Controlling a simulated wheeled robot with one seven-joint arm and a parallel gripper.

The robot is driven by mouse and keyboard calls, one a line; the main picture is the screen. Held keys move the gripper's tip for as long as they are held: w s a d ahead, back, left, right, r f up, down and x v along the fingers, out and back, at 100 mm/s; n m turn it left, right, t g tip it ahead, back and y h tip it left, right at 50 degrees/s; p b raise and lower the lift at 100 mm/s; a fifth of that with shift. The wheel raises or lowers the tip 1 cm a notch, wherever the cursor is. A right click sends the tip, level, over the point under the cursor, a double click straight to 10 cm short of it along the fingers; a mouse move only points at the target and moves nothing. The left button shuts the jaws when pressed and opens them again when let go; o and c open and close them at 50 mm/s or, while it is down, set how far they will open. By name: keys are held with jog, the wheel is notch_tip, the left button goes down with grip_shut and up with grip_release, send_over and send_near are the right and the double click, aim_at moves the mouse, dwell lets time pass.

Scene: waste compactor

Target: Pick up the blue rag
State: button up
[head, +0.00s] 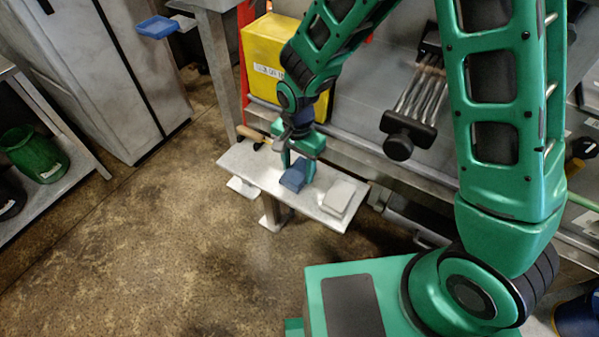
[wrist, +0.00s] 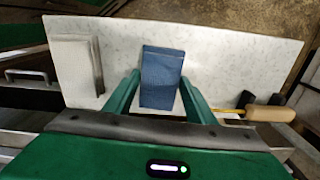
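The blue rag (head: 293,178) is a folded block on a small pale bench (head: 257,166). In the wrist view the rag (wrist: 161,78) stands out between the two green fingers, near the middle of the bench top (wrist: 220,50). My gripper (head: 299,168) points down at the rag, with its fingers on either side of it. In the wrist view the fingers of my gripper (wrist: 160,95) are apart, with pale surface showing around the rag's lower end. I cannot tell whether either finger touches it.
A folded grey-white rag (head: 339,196) lies beside the blue one. A wooden-handled tool (head: 252,135) lies at the bench's other end. A yellow box (head: 270,55) stands behind, next to the grey machine. The floor in front is clear.

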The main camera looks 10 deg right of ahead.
aim_at(298, 170)
jog(key=shift+r, duration=0.1)
jog(key=shift+r, duration=0.55)
notch_tip(298, 170, up, 2)
jog(key=shift+w+r, duration=0.1)
jog(key=shift+r, duration=0.15)
jog(key=s+a+r, duration=0.2)
jog(key=s, duration=0.1)
jog(key=s+a+r, duration=0.2)
jog(key=s, duration=0.1)
jog(key=s+a+r, duration=0.2)
jog(key=s+r, duration=0.1)
jog(key=s, duration=0.1)
jog(key=shift+a+r, duration=0.1)
jog(key=shift+a, duration=0.1)
jog(key=o, duration=0.4)
jog(key=c, duration=0.3)
